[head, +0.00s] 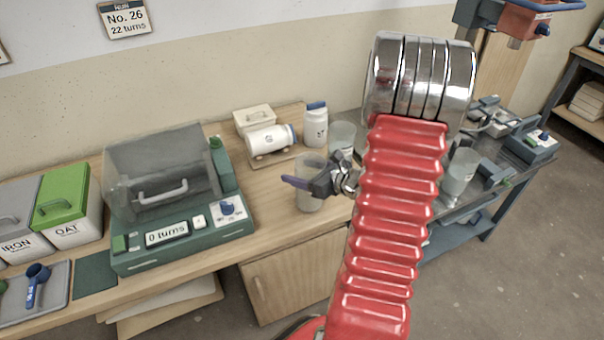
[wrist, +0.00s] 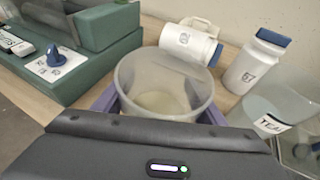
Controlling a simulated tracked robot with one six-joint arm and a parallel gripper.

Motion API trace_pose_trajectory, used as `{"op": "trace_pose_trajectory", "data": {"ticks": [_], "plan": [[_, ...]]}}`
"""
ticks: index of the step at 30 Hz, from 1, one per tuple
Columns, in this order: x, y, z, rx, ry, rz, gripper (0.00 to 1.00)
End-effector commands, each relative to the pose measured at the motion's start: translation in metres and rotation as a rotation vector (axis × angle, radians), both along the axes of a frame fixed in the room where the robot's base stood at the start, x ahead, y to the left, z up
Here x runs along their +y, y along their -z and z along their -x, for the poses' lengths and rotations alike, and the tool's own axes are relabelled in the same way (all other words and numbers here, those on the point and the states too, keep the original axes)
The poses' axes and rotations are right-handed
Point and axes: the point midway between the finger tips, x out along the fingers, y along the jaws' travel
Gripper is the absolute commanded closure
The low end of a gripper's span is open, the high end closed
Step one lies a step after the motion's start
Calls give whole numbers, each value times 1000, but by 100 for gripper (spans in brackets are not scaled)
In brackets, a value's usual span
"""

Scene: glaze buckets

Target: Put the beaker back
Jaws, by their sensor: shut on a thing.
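A clear beaker (head: 309,201) is in my gripper (head: 312,182), over the front part of the wooden bench. In the wrist view the beaker (wrist: 163,75) is upright, with a pale layer in its bottom. Purple fingers of my gripper (wrist: 160,108) close on its two sides. I cannot tell whether its base touches the bench. Another clear beaker (head: 342,136) stands just behind. In the wrist view a beaker labelled TEAL (wrist: 272,122) is at the right. A further clear beaker (head: 461,172) is on the grey cart at the right. My red arm hides part of the bench.
A green machine (head: 180,238) with a clear lid and a "0 turns" display stands left of the beaker. A white jar with a blue cap (head: 316,128) stands behind; another jar (head: 268,140) lies on its side. Oat (head: 70,215) and iron bins are far left.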

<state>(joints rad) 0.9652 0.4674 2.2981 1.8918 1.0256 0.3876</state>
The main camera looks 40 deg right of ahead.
Motion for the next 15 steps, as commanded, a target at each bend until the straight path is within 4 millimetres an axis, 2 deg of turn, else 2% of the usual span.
{"op": "trace_pose_trajectory", "data": {"ticks": [4, 15], "plan": [[0, 10, -1, -2, 0, 1, 78], [0, 12, -1, -2, 0, 1, 78]]}}
